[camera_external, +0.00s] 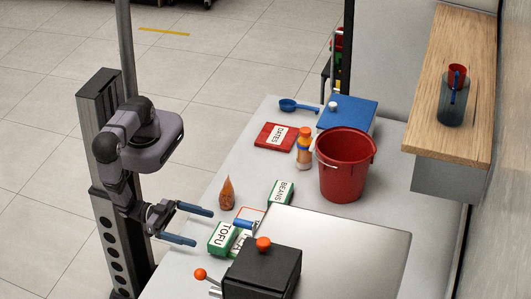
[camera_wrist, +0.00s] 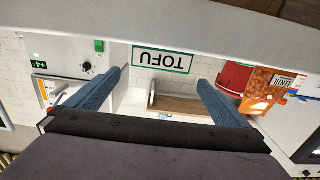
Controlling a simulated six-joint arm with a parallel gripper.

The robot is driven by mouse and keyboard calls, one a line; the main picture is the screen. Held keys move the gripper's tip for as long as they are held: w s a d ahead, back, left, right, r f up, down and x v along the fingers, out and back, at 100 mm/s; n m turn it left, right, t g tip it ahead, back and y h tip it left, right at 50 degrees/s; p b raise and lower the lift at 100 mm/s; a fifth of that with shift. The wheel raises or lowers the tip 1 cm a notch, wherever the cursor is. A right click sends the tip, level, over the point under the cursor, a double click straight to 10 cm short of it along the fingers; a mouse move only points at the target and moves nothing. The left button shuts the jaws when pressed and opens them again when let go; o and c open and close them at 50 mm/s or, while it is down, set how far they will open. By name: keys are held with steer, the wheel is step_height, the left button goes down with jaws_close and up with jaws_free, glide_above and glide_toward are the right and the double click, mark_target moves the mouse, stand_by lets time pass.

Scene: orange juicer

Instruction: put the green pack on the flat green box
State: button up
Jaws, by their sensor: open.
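A green pack labelled TOFU (camera_external: 221,238) stands on the grey table among other packs. In the wrist view its white, green-edged label (camera_wrist: 162,60) shows upside down, ahead of and between my fingers. A green box labelled BEANS (camera_external: 281,193) lies farther back. Another green-edged pack (camera_external: 240,241) is right beside the TOFU pack, its label partly hidden; I cannot tell which is the flat green box. My gripper (camera_external: 204,227) is open and empty, left of the TOFU pack, its fingers pointing toward it. Both fingers also show in the wrist view (camera_wrist: 160,77).
A dark box with an orange knob (camera_external: 263,244) and a large grey panel (camera_external: 345,245) crowd the front right. An orange-brown cone-shaped thing (camera_external: 227,194) stands behind the packs. A red bucket (camera_external: 347,167), a DATES box (camera_external: 276,137) and a blue box (camera_external: 347,115) are farther back.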

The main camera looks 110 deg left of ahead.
steer(key=shift+s+b, duration=0.7)
steer(key=shift+s, duration=2.2)
